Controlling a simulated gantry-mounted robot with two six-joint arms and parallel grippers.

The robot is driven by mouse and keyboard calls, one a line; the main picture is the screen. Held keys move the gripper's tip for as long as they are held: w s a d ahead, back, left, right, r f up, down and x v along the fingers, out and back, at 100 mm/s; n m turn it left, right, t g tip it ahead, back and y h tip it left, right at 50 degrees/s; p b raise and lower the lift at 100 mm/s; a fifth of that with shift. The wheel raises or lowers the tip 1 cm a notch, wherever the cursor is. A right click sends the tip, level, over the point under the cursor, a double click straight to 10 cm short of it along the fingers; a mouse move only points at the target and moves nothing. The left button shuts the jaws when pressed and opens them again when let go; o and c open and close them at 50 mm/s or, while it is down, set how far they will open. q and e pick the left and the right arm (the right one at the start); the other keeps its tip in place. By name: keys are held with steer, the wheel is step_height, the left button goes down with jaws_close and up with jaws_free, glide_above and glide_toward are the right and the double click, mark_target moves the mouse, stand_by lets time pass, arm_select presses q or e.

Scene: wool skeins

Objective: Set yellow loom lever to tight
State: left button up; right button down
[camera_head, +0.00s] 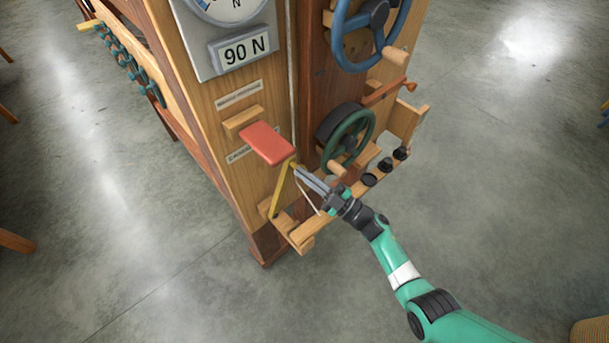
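The yellow lever (281,192) stands at the lower front corner of the wooden loom frame (235,120), rising from a small wooden bracket and leaning slightly right toward its top. A red block (267,143) sits just above the lever's upper end; I cannot tell whether they are joined. My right gripper (298,174) reaches in from the lower right, its fingertips at or very near the lever's upper part. Whether the fingers are closed on the lever is too small to tell. My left gripper is out of view.
Two labels (239,96) and a gauge reading 90 N (245,49) are on the front panel. A green handwheel (347,138), blue handwheel (371,32) and black knobs (385,164) are on the right side. Open concrete floor surrounds the loom.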

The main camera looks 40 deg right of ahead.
steer(key=s+p, duration=0.4)
steer(key=s, duration=0.5)
steer(key=shift+s+d+f, duration=0.15)
steer(key=shift+s+d, duration=0.1)
steer(key=shift+s, duration=0.05)
